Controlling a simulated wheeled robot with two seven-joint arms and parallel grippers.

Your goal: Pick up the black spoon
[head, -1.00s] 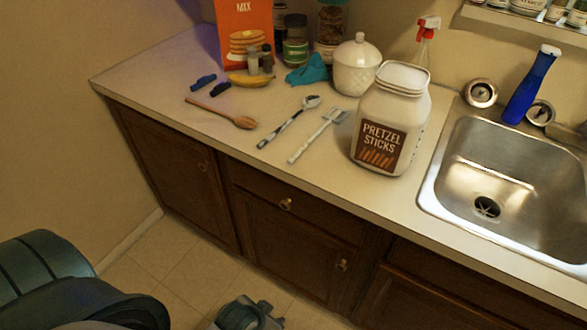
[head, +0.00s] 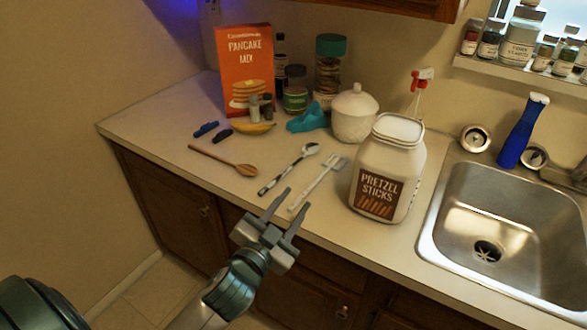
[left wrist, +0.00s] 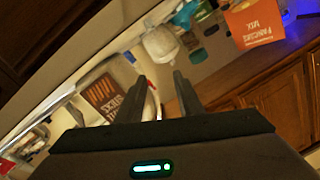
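The black spoon (head: 289,168) lies flat on the counter, its dark handle toward the front edge and its pale, shiny bowl toward the back. My left gripper (head: 297,197) is open and empty, in front of the handle end near the counter's front edge. Its two fingers point toward the spoon and spatula, apart from the spoon in the picture. In the left wrist view the open fingers (left wrist: 160,92) show with nothing between them; I cannot make out the spoon there. My right gripper is not in view.
A wooden spoon (head: 222,160) lies left of the black spoon and a pale spatula (head: 319,182) right. A pretzel jar (head: 387,165) stands farther right, before the sink (head: 510,200). A banana (head: 253,128), teal cloth (head: 307,117) and pancake box (head: 245,70) are behind. Bare counter (head: 160,125) lies left.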

